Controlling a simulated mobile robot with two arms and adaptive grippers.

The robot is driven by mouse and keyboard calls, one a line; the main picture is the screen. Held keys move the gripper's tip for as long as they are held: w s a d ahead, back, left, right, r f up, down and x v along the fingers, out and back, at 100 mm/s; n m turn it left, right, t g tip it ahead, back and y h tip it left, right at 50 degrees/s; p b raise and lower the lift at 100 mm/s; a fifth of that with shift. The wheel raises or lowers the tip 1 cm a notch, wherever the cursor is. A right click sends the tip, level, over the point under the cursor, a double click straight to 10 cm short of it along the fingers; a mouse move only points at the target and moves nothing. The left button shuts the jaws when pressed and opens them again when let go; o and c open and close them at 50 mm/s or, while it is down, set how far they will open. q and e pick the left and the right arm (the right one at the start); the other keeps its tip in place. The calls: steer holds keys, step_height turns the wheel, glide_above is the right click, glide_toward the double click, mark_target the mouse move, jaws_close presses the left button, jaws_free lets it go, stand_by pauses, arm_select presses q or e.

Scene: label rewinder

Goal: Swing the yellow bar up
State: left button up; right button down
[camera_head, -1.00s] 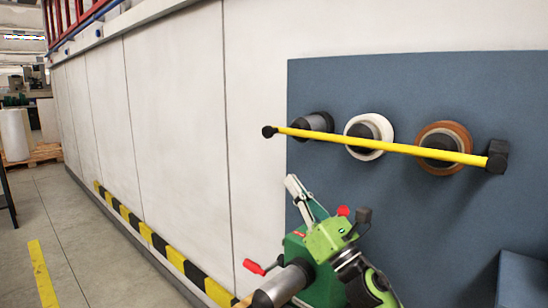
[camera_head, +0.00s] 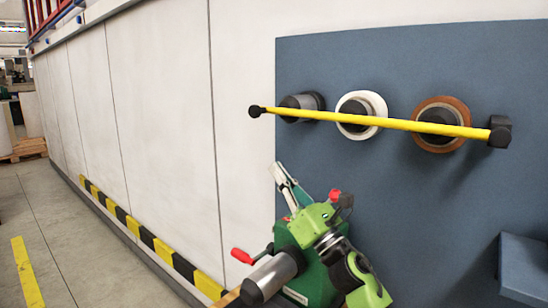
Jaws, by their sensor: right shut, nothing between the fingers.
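The yellow bar (camera_head: 385,123) runs almost level across the blue-grey panel, sloping slightly down to the right. Its left end has a black knob (camera_head: 255,111), and its right end sits in a black pivot block (camera_head: 500,131). The bar passes in front of a grey roller (camera_head: 300,106), a white roll (camera_head: 361,116) and a brown roll (camera_head: 441,123). My right gripper (camera_head: 281,174) is below the bar's left half, apart from it. Its pale fingers point up and left, shut and empty. My left gripper is not in view.
A dark green unit with a red-handled lever (camera_head: 242,256) and a grey cylinder (camera_head: 270,277) is close to my right arm. A blue box (camera_head: 523,268) juts out at lower right. The white wall (camera_head: 170,120) is bare, with a striped kerb (camera_head: 160,249) along the floor.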

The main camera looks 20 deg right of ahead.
steer(key=w+a+r+p, duration=0.2)
steer(key=w+r+p, duration=0.3)
steer(key=w+r, duration=0.2)
steer(key=shift+a+r+p, duration=0.3)
steer(key=shift+r, duration=0.6)
steer(key=shift+w, duration=0.1)
